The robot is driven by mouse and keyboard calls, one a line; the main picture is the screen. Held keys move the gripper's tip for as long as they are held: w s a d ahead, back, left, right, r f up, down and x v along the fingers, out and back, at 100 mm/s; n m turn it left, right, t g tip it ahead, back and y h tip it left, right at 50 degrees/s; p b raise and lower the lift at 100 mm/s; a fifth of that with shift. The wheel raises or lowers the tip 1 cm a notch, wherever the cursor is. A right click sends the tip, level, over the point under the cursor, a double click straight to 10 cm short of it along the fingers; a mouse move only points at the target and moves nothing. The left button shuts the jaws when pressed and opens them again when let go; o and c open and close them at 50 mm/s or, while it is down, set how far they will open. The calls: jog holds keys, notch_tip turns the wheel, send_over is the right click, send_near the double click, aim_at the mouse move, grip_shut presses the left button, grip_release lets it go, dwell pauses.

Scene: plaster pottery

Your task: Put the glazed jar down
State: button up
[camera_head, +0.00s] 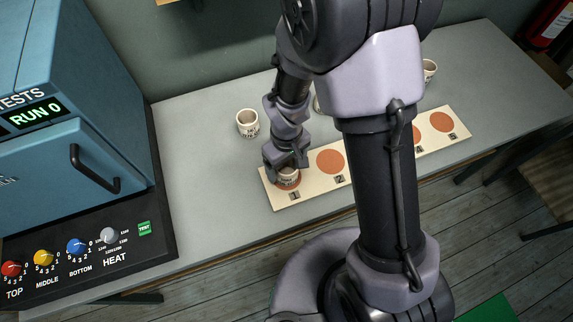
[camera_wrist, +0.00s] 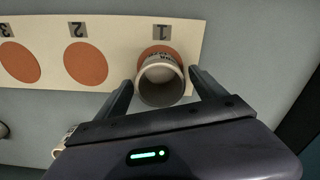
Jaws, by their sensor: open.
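The jar (camera_head: 288,177), a small cream pot with dark lettering, stands upright on the red-brown spot marked 1 of a pale board (camera_head: 309,196). In the wrist view the jar (camera_wrist: 162,82) shows its open mouth and grey inside, and part of spot 1 shows behind it. My gripper (camera_head: 287,165) is around the jar, with one finger on each side. In the wrist view my gripper (camera_wrist: 160,82) has its fingers spread, with a small gap beside the jar. Spot 2 (camera_head: 330,161) is bare.
Another lettered pot (camera_head: 247,122) stands behind on the grey table (camera_head: 195,150). A further pot (camera_head: 429,70) stands at the back right. A blue kiln (camera_head: 75,140) with knobs is at the left. My arm hides part of the board and table.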

jog(key=s+d+r+m+t+p, duration=0.1)
jog(key=d+r+m+t+p, duration=0.2)
jog(key=r, duration=1.8)
jog(key=s+d+r+m+t+y, duration=0.2)
jog(key=s+d+r+m, duration=0.1)
jog(key=s+r+m, duration=0.4)
jog(key=s+r, duration=0.3)
jog(key=r, duration=0.2)
jog(key=shift+s+d+r+m+t, duration=0.2)
jog(key=shift+d+m+t, duration=0.2)
jog(key=shift+f, duration=0.1)
notch_tip(320, 180, down, 9)
jog(key=b, duration=0.8)
jog(key=shift+r+b, duration=0.2)
jog(key=shift+b, duration=0.1)
jog(key=shift+o, duration=0.4)
